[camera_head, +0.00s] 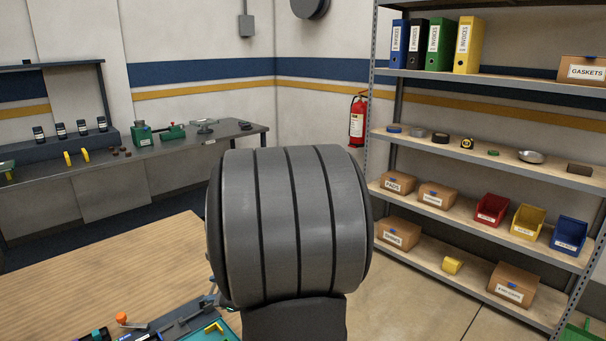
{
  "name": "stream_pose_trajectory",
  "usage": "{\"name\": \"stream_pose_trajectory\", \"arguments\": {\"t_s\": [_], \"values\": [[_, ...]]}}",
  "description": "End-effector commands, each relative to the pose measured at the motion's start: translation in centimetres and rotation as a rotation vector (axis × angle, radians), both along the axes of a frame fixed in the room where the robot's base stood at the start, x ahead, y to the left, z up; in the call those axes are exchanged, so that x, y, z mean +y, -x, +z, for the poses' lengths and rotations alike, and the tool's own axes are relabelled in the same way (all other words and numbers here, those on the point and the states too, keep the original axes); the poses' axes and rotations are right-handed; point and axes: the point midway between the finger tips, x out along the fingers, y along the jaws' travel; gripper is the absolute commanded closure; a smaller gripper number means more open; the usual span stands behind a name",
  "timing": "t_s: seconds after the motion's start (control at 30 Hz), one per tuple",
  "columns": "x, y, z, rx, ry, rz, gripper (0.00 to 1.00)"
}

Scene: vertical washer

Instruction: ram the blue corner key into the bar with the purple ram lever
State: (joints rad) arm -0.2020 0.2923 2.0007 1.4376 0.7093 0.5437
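I cannot make out the blue corner key or the purple ram lever in this view. A large grey ribbed part, which looks like my own arm link, fills the middle and covers much of the workspace. A grey bar-like fixture (184,321) shows partly at the bottom edge, on the wooden bench. A lever with an orange knob (121,318) stands left of it. A teal tray (232,321) with a yellow edge or part lies to its right, cut off by the frame. My gripper is not in view.
The wooden bench top (110,265) is clear at the left. A back workbench (190,141) holds green tools. Shelves (485,165) at the right hold binders, boxes and coloured bins. A fire extinguisher (357,121) hangs on the wall.

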Motion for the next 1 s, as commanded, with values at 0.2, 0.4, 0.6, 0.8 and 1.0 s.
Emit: {"name": "stream_pose_trajectory", "arguments": {"t_s": [0.2, 0.4, 0.6, 0.8, 1.0], "values": [[2.8, -1.3, -2.2, 0.003, 0.001, 0.002, 0.64], [5.1, -2.6, -4.1, 0.004, 0.002, 0.002, 0.64], [7.5, -3.8, -6.0, 0.003, 0.002, 0.001, 0.64], [9.4, -4.8, -7.5, 0.003, 0.003, 0.0, 0.64], [10.4, -5.4, -8.3, 0.003, 0.003, -0.002, 0.64]]}}
